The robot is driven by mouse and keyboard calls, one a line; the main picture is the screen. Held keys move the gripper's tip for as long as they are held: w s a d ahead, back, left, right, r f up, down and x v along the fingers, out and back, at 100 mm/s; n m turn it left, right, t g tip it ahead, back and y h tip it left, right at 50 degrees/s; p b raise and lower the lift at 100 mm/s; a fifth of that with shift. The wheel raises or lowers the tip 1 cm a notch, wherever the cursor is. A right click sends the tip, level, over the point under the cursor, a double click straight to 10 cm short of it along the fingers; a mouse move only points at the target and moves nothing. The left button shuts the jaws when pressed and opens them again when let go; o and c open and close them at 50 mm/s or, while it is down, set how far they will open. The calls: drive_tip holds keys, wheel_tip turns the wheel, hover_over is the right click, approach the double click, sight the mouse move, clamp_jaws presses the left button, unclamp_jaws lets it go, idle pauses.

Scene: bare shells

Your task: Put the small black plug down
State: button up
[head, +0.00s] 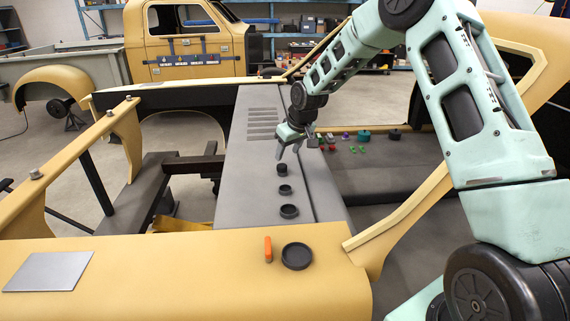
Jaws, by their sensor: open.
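A small black plug (282,169) sits on the grey panel, at the far end of a row of round black pieces. My gripper (286,153) is open just above and beyond this plug, with its fingers pointing down. The plug looks clear of the fingers, though the exact gap is hard to tell at this size. Two more round black pieces, a low one (285,190) and a wider one (289,211), lie nearer on the same grey panel (260,205).
A large black round dish (296,256) and an orange-handled object (268,249) lie on the yellow panel (190,275). Small coloured parts (352,149) and a green round piece (364,135) lie right of my gripper. A yellow strut (400,212) rises at right.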

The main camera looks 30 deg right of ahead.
drive_tip(key=b+v, duration=0.1)
drive_tip(key=v, duration=0.5)
drive_tip(key=s+a+r+n+g, duration=0.2)
drive_tip(key=s+a+n+g, duration=0.1)
drive_tip(key=s+a, duration=1.9)
drive_tip(key=s+a+n+g, duration=0.1)
drive_tip(key=s+a+n, duration=0.1)
drive_tip(key=s, duration=1.8)
drive_tip(key=shift+a+f+n, duration=0.3)
drive_tip(key=shift+a+f, duration=0.1)
drive_tip(key=shift+f, duration=0.05)
